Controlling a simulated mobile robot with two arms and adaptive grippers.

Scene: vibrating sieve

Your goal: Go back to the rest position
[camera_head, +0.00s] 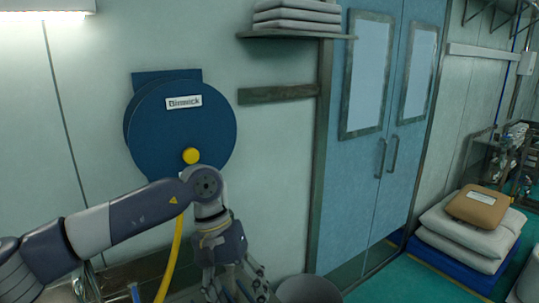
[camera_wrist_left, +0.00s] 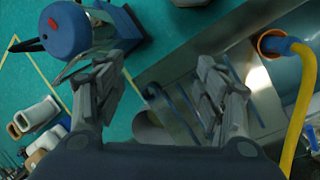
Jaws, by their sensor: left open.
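My left arm comes in from the left in the head view and bends down at the wrist. My left gripper (camera_head: 236,290) points downward near the bottom edge, in front of the wall. In the left wrist view the left gripper (camera_wrist_left: 160,95) has its two fingers spread apart, with nothing between them. My right gripper is in neither view.
A blue hose reel (camera_head: 180,128) with a yellow hose (camera_head: 172,255) hangs on the wall behind my arm. Blue double doors (camera_head: 375,130) stand to the right. Stacked sacks (camera_head: 455,235) lie on a blue pallet (camera_head: 450,265). A grey bin (camera_head: 308,290) stands right of the gripper.

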